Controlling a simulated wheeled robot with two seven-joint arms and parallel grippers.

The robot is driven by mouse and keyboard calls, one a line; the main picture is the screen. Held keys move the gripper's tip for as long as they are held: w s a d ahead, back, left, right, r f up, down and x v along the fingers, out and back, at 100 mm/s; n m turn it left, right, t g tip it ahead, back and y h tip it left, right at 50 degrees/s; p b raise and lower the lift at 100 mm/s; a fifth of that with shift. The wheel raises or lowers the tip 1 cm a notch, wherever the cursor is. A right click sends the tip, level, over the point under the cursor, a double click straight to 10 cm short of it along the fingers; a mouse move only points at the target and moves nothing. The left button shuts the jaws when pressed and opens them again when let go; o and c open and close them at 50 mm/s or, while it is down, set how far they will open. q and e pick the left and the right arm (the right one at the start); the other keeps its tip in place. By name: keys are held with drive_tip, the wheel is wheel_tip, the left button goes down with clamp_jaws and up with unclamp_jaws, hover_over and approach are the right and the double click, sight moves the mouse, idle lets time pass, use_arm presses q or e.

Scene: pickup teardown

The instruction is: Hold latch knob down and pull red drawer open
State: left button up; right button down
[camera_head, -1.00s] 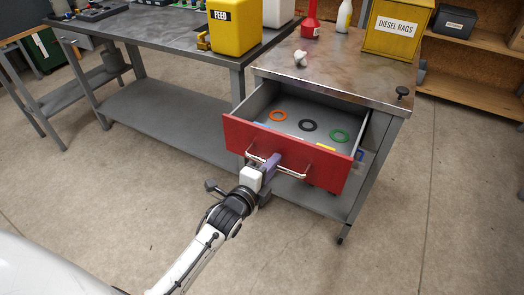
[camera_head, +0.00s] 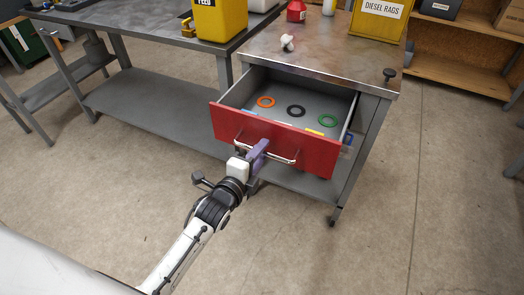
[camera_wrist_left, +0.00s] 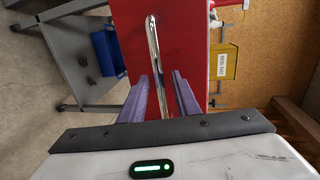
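The red drawer (camera_head: 311,153) stands pulled well out of the metal-topped cabinet, its inside showing. Its silver bar handle (camera_head: 285,158) runs across the front and shows upright in the left wrist view (camera_wrist_left: 153,45). My left gripper (camera_head: 263,147) is at the handle, towards its left half. In the left wrist view its two purple fingers (camera_wrist_left: 160,84) lie either side of the bar with gaps, apart and not clamped. The black latch knob (camera_head: 389,73) sits at the right front corner of the cabinet top, with no gripper on it. My right gripper is in neither view.
Orange (camera_head: 266,101), black (camera_head: 296,111) and green (camera_head: 328,120) rings lie in the drawer. A white object (camera_head: 287,42), a red container (camera_head: 296,11) and a yellow DIESEL RAGS box (camera_head: 380,20) stand on the cabinet top. A grey workbench (camera_head: 130,35) adjoins at left. The floor in front is clear.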

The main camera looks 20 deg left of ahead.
use_arm(q)
drive_tip(key=v, duration=0.9)
drive_tip(key=shift+s, duration=0.2)
drive_tip(key=s+d+f+n+g, duration=0.1)
drive_tip(key=s+f+n+g, duration=0.2)
drive_tip(key=s+f+n, duration=0.5)
drive_tip(key=s+d+f+n+g+h, duration=0.1)
drive_tip(key=s+f+n+g, duration=0.3)
drive_tip(key=s+f+n, duration=0.4)
drive_tip(key=s+d+n, duration=0.1)
drive_tip(key=s, duration=0.2)
drive_tip(key=shift+d+f, duration=0.2)
drive_tip(key=shift+f, duration=0.2)
